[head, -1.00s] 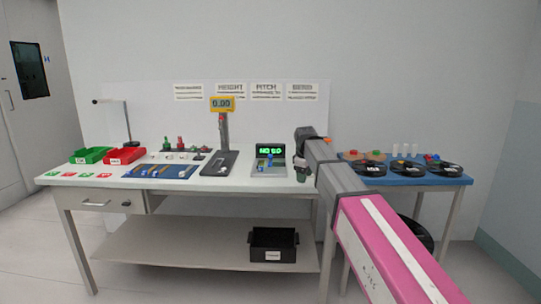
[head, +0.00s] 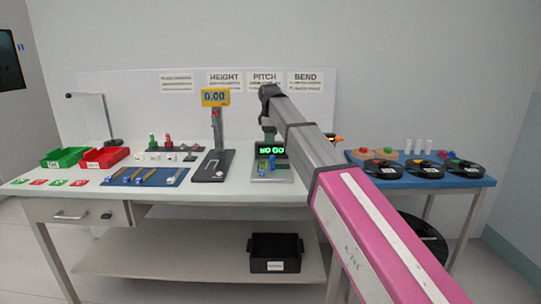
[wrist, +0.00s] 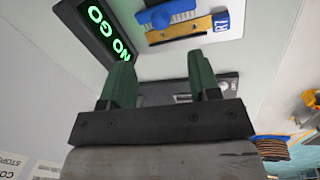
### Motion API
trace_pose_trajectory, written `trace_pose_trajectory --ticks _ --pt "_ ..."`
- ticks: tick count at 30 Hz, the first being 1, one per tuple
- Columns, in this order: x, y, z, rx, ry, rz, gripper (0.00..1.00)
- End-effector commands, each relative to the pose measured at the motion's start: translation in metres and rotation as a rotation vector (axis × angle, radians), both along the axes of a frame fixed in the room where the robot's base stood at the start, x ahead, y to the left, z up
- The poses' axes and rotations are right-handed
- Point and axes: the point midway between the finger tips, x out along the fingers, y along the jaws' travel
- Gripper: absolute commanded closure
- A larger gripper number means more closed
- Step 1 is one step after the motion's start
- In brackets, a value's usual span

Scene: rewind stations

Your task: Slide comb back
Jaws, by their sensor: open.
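The gauge with the green NO GO display (head: 271,150) stands on the white bench, below the PITCH sign. In the wrist view its lit display (wrist: 106,28) is at the top left. Beside it a blue knob-like piece (wrist: 168,13) sits over a yellow strip (wrist: 188,31), with a blue labelled tab (wrist: 221,21) at the strip's end. I cannot tell for certain which part is the comb. My gripper (wrist: 161,70) is open, its green fingers apart with nothing between them, close to the gauge and not on the blue piece.
Left of the gauge stands a height stand with a yellow readout (head: 215,97). A blue mat (head: 146,178) with tools and red and green bins (head: 104,157) lie farther left. Black reels rest on the blue table (head: 362,156) at the right. A black crate (head: 275,253) is on the lower shelf.

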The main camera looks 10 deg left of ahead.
Motion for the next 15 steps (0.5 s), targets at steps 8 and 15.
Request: trace_pose_trajectory --ticks 8,15 --pt "0.008 -0.001 -0.044 -0.001 0.002 -0.001 0.44" --pt "0.016 0.000 -0.081 0.000 0.001 -0.002 0.44"
